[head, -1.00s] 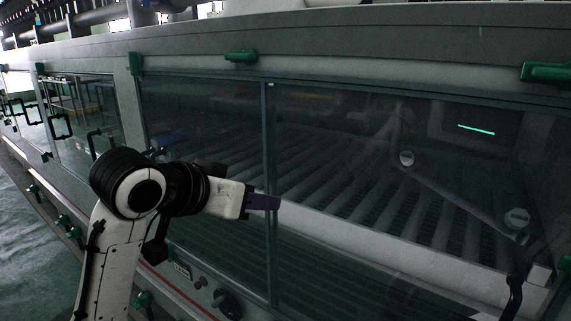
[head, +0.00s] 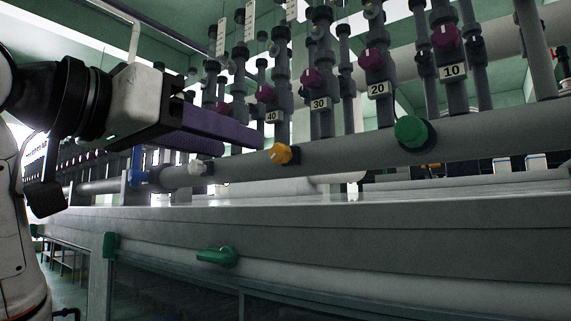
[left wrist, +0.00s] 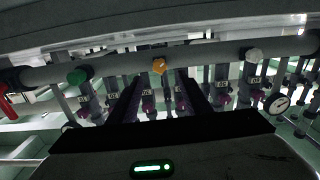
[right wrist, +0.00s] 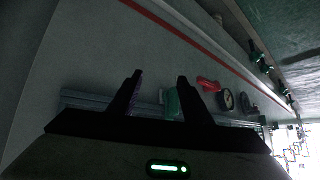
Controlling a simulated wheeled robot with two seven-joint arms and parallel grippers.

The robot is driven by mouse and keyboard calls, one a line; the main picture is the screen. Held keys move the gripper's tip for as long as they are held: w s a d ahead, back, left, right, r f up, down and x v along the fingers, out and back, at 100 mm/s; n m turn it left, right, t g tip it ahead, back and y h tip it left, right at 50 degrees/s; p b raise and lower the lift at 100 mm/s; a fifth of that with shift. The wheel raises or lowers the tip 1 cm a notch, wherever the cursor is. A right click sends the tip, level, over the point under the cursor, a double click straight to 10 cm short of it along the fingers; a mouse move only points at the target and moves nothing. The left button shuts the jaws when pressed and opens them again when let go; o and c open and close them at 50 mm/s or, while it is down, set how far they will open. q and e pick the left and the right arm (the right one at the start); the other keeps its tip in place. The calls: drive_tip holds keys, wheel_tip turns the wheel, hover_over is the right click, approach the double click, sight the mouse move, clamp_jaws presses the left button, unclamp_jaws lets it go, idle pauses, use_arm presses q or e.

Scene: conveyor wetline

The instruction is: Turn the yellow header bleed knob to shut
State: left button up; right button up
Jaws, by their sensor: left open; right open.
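The yellow header bleed knob (head: 281,154) sits on the grey horizontal header pipe (head: 345,152) in the middle of the head view. It also shows in the left wrist view (left wrist: 159,65), ahead of the fingers and above the gap between them. My left gripper (head: 225,137) comes in from the left, with purple finger pads pointing right toward the knob, apart from it and holding nothing. In the left wrist view its two fingers are spread. My right gripper (right wrist: 158,88) is open and empty, low by a grey panel, away from the knob.
On the header are a green knob (head: 411,132) to the right, and a white knob (head: 197,167) and a blue valve (head: 137,166) to the left. Numbered vertical pipes with purple knobs (head: 374,59) stand behind. A green latch (head: 217,256) is on the housing below.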

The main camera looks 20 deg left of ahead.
sight(276, 153)
use_arm(q)
drive_tip(key=p+x, duration=0.1)
drive_tip(key=x, duration=0.3)
drive_tip(key=p+x, duration=0.1)
drive_tip(key=x, duration=0.3)
drive_tip(key=shift+w+d+r+p, duration=0.15)
drive_tip(key=shift+r+p, duration=0.05)
drive_tip(key=shift+p, duration=0.1)
drive_tip(key=shift+w+d, duration=0.25)
drive_tip(key=shift+w, duration=0.35)
drive_tip(key=shift+w+f, duration=0.1)
drive_tip(key=shift+w, duration=0.05)
drive_tip(key=c, duration=1.1)
use_arm(e)
drive_tip(key=shift+s+r, duration=0.25)
drive_tip(key=shift+r, duration=0.35)
drive_tip(key=shift+s+r, duration=0.2)
drive_tip(key=shift+r, duration=0.4)
